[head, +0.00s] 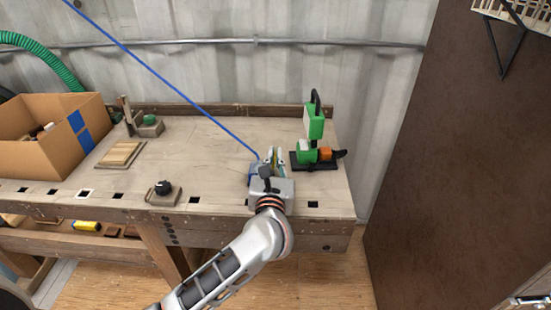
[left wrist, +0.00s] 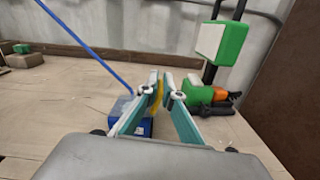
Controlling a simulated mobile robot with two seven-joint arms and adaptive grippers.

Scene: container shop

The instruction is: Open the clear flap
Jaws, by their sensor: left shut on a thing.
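My left gripper (head: 273,158) is over the front right part of the workbench, its fingers pointing toward the back wall. In the left wrist view its fingers (left wrist: 163,80) come close together at the tips around a thin yellow piece (left wrist: 158,90). A blue device (left wrist: 132,118) sits on the bench just behind and left of the fingers, partly hidden by them. A blue cable runs from it up to the left. I cannot make out the clear flap for certain; it may be hidden by the fingers. My right gripper is not in view.
A green and black stand with an orange part (head: 325,153) is close to the right of my gripper. A cardboard box (head: 57,162) is at the left of the workbench (head: 215,150). A small wooden block with a black knob (head: 163,194) lies near the front edge. The bench's middle is clear.

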